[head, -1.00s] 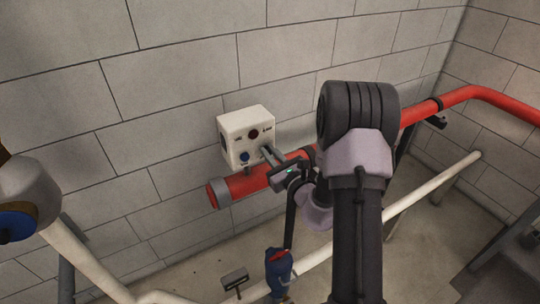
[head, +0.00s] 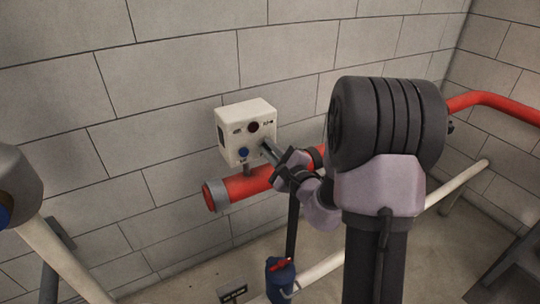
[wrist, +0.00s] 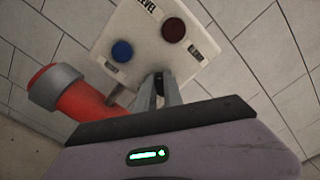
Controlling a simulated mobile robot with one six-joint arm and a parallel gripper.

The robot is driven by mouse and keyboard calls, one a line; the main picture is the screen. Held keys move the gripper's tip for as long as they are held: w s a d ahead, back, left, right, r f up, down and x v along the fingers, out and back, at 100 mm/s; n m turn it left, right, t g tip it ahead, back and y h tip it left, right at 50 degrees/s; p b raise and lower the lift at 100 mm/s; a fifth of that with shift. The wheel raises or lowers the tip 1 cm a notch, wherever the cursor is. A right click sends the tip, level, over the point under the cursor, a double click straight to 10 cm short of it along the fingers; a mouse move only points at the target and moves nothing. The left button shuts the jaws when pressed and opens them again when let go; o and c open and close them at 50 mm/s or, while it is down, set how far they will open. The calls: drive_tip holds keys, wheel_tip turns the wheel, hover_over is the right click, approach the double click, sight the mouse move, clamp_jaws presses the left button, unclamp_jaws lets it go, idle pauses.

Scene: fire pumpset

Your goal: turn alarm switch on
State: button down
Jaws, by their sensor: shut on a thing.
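A white control box (head: 247,133) is mounted above the red pipe by the wall, and it fills the top middle of the wrist view (wrist: 135,35). Its face has a dark red round lamp (wrist: 174,30) and a blue round button (wrist: 122,51), with small labels partly legible. My gripper (head: 265,146) reaches the lower right of this face from the right. In the wrist view its fingers (wrist: 164,82) are shut on a small dark switch knob (wrist: 159,85). The fingers hide most of the knob, so its exact setting cannot be told.
A red pipe (head: 240,187) with a grey end cap runs just below the box. A pale pipe (head: 320,268) runs lower down. A blue valve-like part (head: 280,282) with a red top stands near the floor. The block wall (head: 170,125) is close behind.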

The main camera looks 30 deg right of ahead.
drive_tip(key=shift+n+b, duration=0.45)
drive_tip(key=shift+n, duration=0.15)
drive_tip(key=c, duration=1.5)
unclamp_jaws()
drive_tip(key=shift+d, duration=0.1)
